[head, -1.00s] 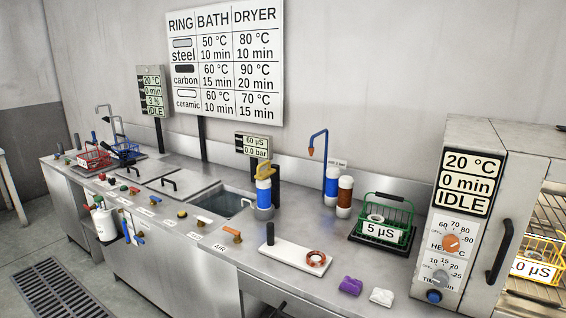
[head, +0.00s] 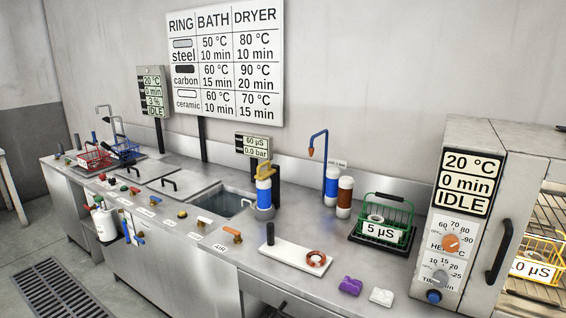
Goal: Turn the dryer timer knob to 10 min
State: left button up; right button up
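The dryer (head: 478,135) stands at the right end of the steel counter. Its display (head: 468,183) reads 20 °C, 0 min, IDLE. Below it sit the orange heat knob (head: 450,243) and, lower, the grey timer knob (head: 441,277), with a scale around it showing 10, 15, 20 and 25. The timer knob's pointer is too small to read. A blue button (head: 433,296) is below the timer knob. Neither gripper shows in the head view.
A dark door handle (head: 500,252) sticks out right of the knobs. The dryer's opening shows racks and a yellow basket (head: 540,258). A wall chart (head: 226,62) lists ring settings.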

aim_at(440, 278)
jog(key=z, duration=1.45)
